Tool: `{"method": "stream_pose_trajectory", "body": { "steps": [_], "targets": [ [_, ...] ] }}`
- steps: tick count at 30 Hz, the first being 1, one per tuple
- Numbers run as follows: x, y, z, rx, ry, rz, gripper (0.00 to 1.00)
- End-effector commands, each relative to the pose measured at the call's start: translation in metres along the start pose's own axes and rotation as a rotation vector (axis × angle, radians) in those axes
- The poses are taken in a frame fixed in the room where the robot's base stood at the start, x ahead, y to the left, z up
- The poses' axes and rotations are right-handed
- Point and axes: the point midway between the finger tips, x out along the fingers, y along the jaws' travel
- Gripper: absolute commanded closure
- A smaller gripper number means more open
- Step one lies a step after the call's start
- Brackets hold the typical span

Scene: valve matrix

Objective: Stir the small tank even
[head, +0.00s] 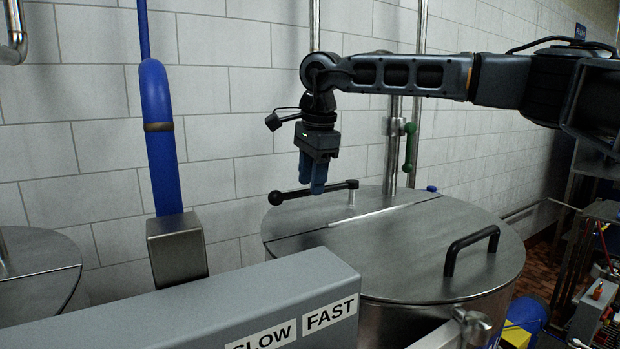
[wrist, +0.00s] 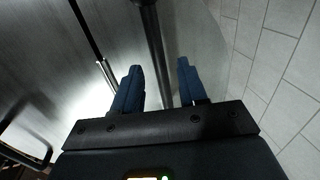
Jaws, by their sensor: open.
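The steel tank (head: 420,235) has a flat lid with a seam across it. A black crank lever (head: 290,194) with a round knob at its left end lies above the far-left part of the lid. My gripper (head: 311,190) points down over this lever, its blue fingers open. In the wrist view the dark bar (wrist: 150,40) runs up the picture between the two open fingers (wrist: 160,68), with a gap on each side. Whether the fingertips reach down to the lever's height I cannot tell.
A black loop handle (head: 472,243) stands on the lid's right part. A grey box labelled SLOW and FAST (head: 270,310) fills the front left. A blue upright tube (head: 163,150) rises from a metal block. A green-handled valve (head: 411,145) and pipes stand behind, near the tiled wall.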

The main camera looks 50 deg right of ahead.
Motion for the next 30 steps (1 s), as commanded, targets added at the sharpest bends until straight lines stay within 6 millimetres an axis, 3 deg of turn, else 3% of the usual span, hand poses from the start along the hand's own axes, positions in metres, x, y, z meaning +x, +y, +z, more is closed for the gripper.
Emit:
{"method": "stream_pose_trajectory", "body": {
  "steps": [12,25,30],
  "targets": [
    [0.0104,0.0001,0.0005,-0.001,0.0,0.0,0.58],
    [0.0101,0.0,0.0004,0.0,0.0,0.0,0.99],
    [0.01,0.0,0.0003,0.0,0.0,0.0,1.0]
  ]
}}
